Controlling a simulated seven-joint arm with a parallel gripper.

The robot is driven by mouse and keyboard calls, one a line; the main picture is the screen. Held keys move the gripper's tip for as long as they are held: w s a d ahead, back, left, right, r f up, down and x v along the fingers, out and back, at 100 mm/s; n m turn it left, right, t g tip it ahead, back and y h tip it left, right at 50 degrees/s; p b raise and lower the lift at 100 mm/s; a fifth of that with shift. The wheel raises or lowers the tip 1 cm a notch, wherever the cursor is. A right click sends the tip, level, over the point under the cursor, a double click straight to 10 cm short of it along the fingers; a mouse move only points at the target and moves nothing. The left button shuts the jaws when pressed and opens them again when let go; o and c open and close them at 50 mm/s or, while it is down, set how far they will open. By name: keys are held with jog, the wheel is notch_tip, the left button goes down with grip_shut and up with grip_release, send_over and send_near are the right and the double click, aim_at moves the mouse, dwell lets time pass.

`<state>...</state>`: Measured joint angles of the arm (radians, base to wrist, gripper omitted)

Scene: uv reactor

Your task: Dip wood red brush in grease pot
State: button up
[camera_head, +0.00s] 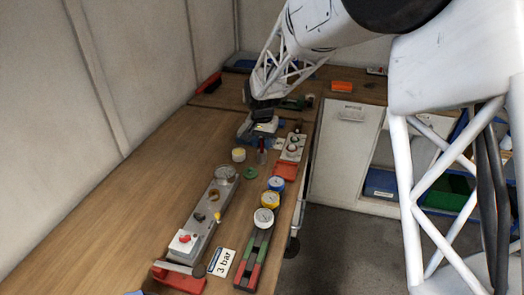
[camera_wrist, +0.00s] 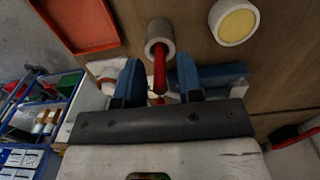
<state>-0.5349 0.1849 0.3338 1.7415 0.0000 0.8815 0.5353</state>
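The brush's red handle (camera_wrist: 159,70) stands up out of a grey round holder (camera_wrist: 160,32) in the wrist view. In the head view the red handle (camera_head: 262,144) shows just in front of my gripper. Its bristle end is hidden in the holder. My gripper (camera_wrist: 160,84) has its two blue fingers apart, one on each side of the handle, with a gap on both sides. In the head view my gripper (camera_head: 263,126) is partly hidden by my arm. The grease pot (camera_wrist: 235,21), white with yellow inside, stands right of the holder; it also shows in the head view (camera_head: 238,155).
A red tray (camera_head: 286,171) lies right of the brush holder. A long grey fixture (camera_head: 208,205), round gauges (camera_head: 270,199) and a "3 bar" sign (camera_head: 222,262) stand nearer. The wooden bench (camera_head: 150,190) is clear to the left.

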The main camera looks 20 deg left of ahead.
grip_shut()
jog(key=shift+r, duration=3.25)
